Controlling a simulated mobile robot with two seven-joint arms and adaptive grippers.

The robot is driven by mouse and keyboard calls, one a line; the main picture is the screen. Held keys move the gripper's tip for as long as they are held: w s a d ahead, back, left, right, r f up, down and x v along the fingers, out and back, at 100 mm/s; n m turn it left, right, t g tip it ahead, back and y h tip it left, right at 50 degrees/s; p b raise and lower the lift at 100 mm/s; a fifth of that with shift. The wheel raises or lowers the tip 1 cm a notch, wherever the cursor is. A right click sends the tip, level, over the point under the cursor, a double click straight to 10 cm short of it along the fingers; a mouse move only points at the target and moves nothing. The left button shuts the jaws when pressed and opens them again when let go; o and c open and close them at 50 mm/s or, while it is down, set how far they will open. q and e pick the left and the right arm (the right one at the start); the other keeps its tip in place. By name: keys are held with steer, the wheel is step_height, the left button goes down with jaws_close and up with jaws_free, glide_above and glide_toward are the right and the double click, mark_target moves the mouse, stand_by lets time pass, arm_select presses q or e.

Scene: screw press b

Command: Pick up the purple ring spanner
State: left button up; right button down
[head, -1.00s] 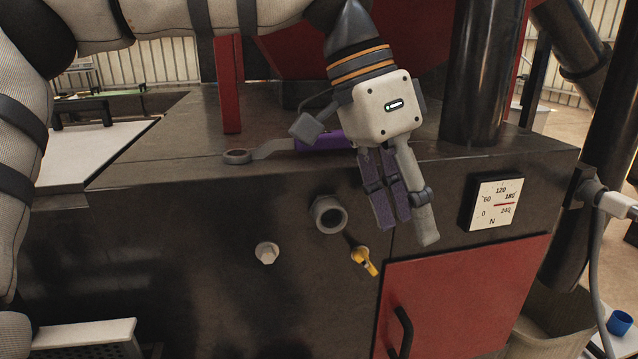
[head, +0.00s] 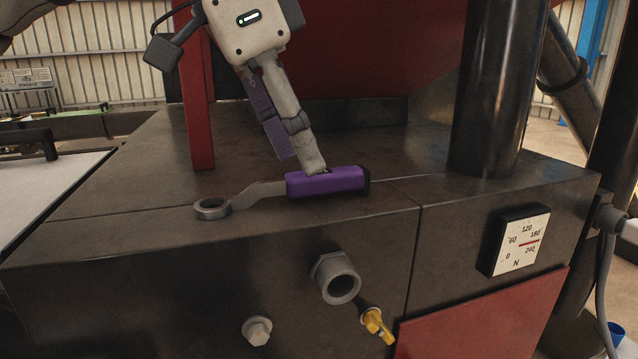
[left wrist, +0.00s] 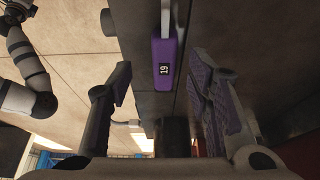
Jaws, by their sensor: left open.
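The purple ring spanner (head: 327,182) lies on the dark top of the press, near its front edge. Its purple handle is at the right and its grey ring end at the left. In the left wrist view the handle (left wrist: 164,62), marked 19, shows between the two fingers. My left gripper (head: 302,160) is open and points down over the handle. One fingertip overlaps the handle's upper edge in the head view; I cannot tell whether it touches. My right gripper is not in view.
A red upright (head: 196,95) stands behind the spanner to the left, and a thick dark column (head: 497,90) to the right. The top left of the spanner is clear.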

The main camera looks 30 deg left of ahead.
arm_select(q)
steer(key=x, duration=0.4)
steer(key=shift+w+a+b, duration=0.2)
steer(key=shift+w+b, duration=0.05)
steer(key=shift+b, duration=0.05)
steer(key=shift+s+r, duration=0.1)
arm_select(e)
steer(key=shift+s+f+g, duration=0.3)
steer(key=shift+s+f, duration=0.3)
arm_select(q)
jaws_close()
steer(key=shift+r, duration=0.2)
